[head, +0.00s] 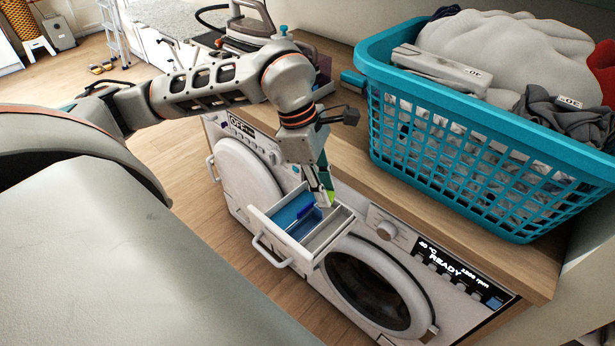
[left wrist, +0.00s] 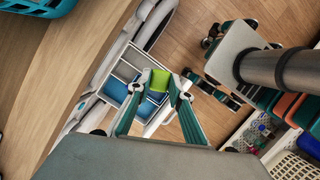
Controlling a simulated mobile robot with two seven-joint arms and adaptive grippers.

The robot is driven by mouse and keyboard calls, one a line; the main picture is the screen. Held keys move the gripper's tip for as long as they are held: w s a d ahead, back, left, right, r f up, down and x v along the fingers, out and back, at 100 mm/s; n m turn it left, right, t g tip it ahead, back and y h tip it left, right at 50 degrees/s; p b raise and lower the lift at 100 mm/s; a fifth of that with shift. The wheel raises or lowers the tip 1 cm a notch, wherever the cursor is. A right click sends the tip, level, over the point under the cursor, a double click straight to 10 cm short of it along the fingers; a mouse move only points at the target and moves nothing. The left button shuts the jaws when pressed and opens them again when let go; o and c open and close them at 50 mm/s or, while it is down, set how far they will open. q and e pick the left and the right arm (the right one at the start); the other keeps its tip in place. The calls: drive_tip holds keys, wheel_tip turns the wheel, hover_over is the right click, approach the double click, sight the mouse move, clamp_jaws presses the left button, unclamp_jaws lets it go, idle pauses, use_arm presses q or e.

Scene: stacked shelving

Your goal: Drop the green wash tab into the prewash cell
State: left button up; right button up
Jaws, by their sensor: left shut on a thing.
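The green wash tab (left wrist: 160,79) shows between my left fingertips in the left wrist view. In the head view the tab (head: 330,195) is a small green patch, partly hidden by the fingers. My left gripper (head: 321,190) is shut on it and points down over the open detergent drawer (head: 283,257). The drawer is split into cells, some with blue inside (head: 292,212) and others plain grey-white. The tab looks to be at or just above the drawer's rear part. I cannot tell exactly which cell it is over, or which one is the prewash cell. My right gripper is not in view.
The drawer juts from the washer with the READY display (head: 445,265). Another white machine (head: 247,175) stands to its left. A teal laundry basket (head: 480,150) fills the right of the wooden worktop (head: 450,225). An iron (head: 250,22) stands at the back.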

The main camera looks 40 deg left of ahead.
use_arm(q)
drive_tip(key=shift+a+n, duration=0.1)
drive_tip(key=shift+n, duration=0.2)
drive_tip(key=shift+f+b, duration=0.3)
wheel_tip(320, 180, down, 5)
drive_tip(key=b, duration=0.3)
drive_tip(key=shift+f, duration=0.1)
drive_tip(key=o, duration=1)
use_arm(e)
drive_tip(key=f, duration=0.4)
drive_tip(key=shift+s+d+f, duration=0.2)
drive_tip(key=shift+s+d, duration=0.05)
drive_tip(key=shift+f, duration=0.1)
